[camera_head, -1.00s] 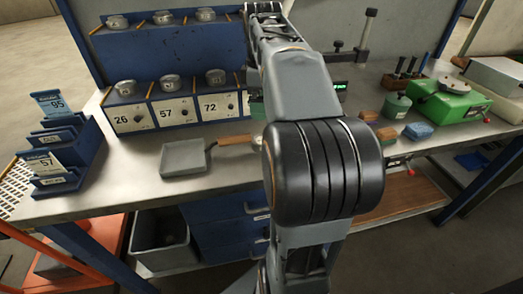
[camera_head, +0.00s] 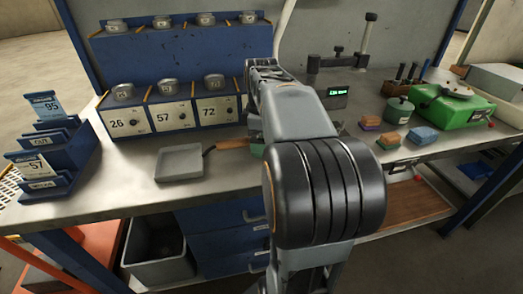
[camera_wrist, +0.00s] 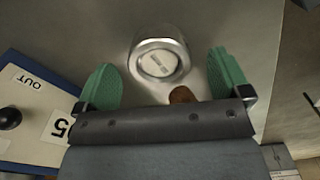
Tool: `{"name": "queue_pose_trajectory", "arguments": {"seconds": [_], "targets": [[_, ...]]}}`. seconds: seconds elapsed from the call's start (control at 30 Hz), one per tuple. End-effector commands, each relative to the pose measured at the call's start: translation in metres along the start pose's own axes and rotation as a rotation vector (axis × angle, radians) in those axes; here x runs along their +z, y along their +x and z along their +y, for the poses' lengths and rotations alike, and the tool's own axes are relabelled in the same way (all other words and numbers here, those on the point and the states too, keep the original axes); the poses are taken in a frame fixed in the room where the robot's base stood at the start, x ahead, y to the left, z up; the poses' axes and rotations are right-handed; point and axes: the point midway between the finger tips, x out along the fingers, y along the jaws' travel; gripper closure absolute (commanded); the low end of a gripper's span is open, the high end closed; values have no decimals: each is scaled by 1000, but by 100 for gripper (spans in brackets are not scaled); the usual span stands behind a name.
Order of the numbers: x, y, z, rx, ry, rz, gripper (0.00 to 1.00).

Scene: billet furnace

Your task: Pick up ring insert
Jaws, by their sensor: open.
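A ring insert (camera_wrist: 158,64), a round silver metal piece with a slotted face, stands on a grey metal surface in the wrist view. My gripper (camera_wrist: 162,60) is open, with one green finger pad to the left of the insert and one to its right. Gaps show between the insert and both pads. Several similar round metal pieces sit on the blue two-tier rack (camera_head: 178,52), above panels marked 26, 57 and 72.
A grey square pan (camera_head: 180,164) with a brown handle lies in front of the rack. A blue card holder (camera_head: 62,155) stands at left. A gauge stand with a green display (camera_head: 338,92), small blocks and a green machine (camera_head: 450,108) stand to the right.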

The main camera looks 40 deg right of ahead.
Motion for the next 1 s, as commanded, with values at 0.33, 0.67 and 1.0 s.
{"name": "queue_pose_trajectory", "arguments": {"seconds": [0.33, 0.67, 1.0], "targets": [[0, 20, 0, 0, 0, 0, 5], [0, 20, 0, 0, 1, 0, 34], [0, 20, 0, 0, 1, 0, 66]]}}
